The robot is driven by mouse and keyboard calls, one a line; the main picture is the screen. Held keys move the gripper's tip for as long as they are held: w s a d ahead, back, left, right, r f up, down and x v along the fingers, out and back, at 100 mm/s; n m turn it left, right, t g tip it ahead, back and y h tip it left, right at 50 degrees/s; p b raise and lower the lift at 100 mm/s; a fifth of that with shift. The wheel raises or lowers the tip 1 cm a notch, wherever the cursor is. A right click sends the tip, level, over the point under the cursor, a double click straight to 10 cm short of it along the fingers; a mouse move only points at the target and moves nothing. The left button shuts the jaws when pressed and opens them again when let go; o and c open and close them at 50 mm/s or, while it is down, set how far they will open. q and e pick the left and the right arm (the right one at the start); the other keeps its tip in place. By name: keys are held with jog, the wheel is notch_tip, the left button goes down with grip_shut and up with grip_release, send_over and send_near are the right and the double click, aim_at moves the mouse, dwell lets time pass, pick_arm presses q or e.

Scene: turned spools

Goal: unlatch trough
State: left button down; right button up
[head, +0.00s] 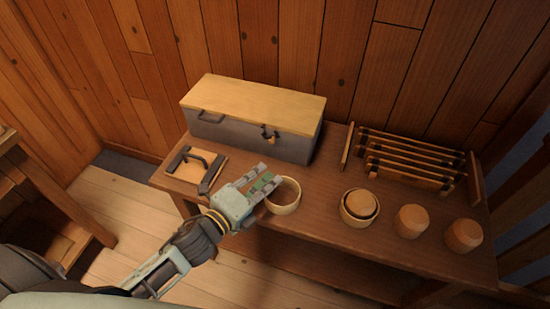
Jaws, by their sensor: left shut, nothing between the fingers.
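The trough (225,132) is a grey box with a flat pale wooden lid (255,98), lying closed on top at the back of the table. A small dark and brass latch (271,134) is on its front, right of the middle. I cannot tell the latch's exact position. My left gripper (268,177) is in front of the trough, apart from the latch and nearer to me. It is shut and empty. My right gripper is out of view.
A round wooden cup (283,198) stands right beside my left gripper. A wooden board with dark bars (195,165) lies to the left. A slatted rack (415,170) and several round wooden pieces (412,221) are to the right on the table (335,235). A plank wall is behind.

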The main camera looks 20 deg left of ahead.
aim_at(269, 139)
pick_arm(q)
jog(key=m, duration=0.1)
jog(key=a+m, duration=0.1)
jog(key=m, duration=0.1)
jog(key=a+m+y, duration=0.1)
jog(key=shift+s+f+m+g, duration=0.25)
jog(key=shift+f+m+g, duration=0.05)
jog(key=shift+a+m, duration=0.2)
jog(key=shift+m, duration=0.2)
jog(key=shift+w+f, duration=0.1)
jog(key=shift+w, duration=0.2)
jog(key=p+x, duration=0.1)
jog(key=x, duration=0.8)
jog(key=shift+w+f, duration=0.2)
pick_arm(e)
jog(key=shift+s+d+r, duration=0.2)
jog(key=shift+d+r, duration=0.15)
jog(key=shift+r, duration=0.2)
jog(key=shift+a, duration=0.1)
pick_arm(q)
jog(key=shift+a+r+n+p, duration=0.2)
jog(key=shift+r+n+p, duration=0.15)
jog(key=shift+r, duration=0.15)
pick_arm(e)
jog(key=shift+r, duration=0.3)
